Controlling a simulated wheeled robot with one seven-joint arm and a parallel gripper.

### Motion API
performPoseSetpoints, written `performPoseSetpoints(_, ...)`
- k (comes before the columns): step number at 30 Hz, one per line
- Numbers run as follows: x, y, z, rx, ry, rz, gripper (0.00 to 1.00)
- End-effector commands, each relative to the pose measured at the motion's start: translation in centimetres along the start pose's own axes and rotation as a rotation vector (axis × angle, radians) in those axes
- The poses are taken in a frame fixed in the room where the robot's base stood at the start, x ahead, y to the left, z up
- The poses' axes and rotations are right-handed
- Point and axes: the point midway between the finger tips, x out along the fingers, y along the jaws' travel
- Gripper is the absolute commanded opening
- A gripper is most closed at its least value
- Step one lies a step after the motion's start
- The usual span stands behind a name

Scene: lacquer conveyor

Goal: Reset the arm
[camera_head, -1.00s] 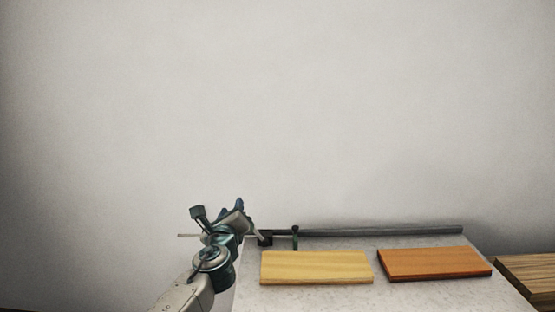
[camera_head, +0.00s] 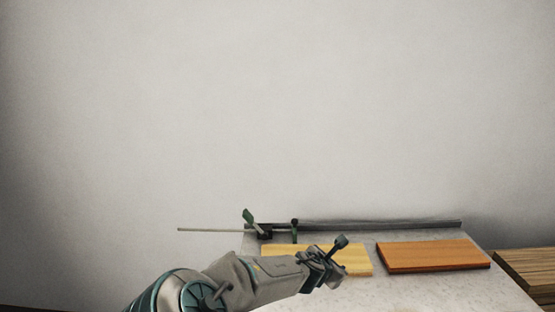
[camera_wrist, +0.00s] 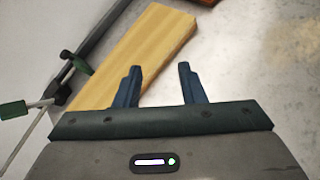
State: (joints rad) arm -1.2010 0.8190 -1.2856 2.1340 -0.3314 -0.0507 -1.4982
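My gripper (camera_wrist: 160,85) shows at the bottom of the wrist view, its two dark blue fingers apart with nothing between them. In the head view my arm reaches in from the lower left, and my gripper (camera_head: 325,266) hangs over the worktable (camera_head: 400,287), in front of the pale yellow board (camera_head: 350,256) and hiding part of it. In the wrist view the yellow board (camera_wrist: 140,52) lies beyond the fingers, towards the upper left.
An orange-brown board (camera_head: 432,255) lies to the right on the table. A dark rail (camera_head: 390,224) runs along the back edge, with a green-handled clamp (camera_head: 250,220) at its left end and a thin rod sticking out left. Stacked wood (camera_head: 530,272) stands at the far right.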

Motion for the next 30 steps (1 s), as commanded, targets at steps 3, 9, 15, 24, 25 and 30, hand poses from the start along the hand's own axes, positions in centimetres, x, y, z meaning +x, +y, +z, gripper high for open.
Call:
performPoseSetpoints(3, 1.3, -5.0, -1.9, 0.278, 0.111, -0.132, 0.36)
performPoseSetpoints(9, 0.4, -10.6, -4.8, 0.706, 0.255, -0.343, 0.36)
performPoseSetpoints(15, -3.0, -13.5, -6.5, 1.093, 0.356, -0.532, 0.36)
performPoseSetpoints(24, -10.5, -15.7, -6.3, 1.573, 0.426, -0.764, 0.36)
performPoseSetpoints(25, -11.4, -15.9, -6.2, 1.616, 0.427, -0.783, 0.36)
performPoseSetpoints(30, -16.1, -17.4, -5.6, 1.839, 0.400, -0.879, 0.36)
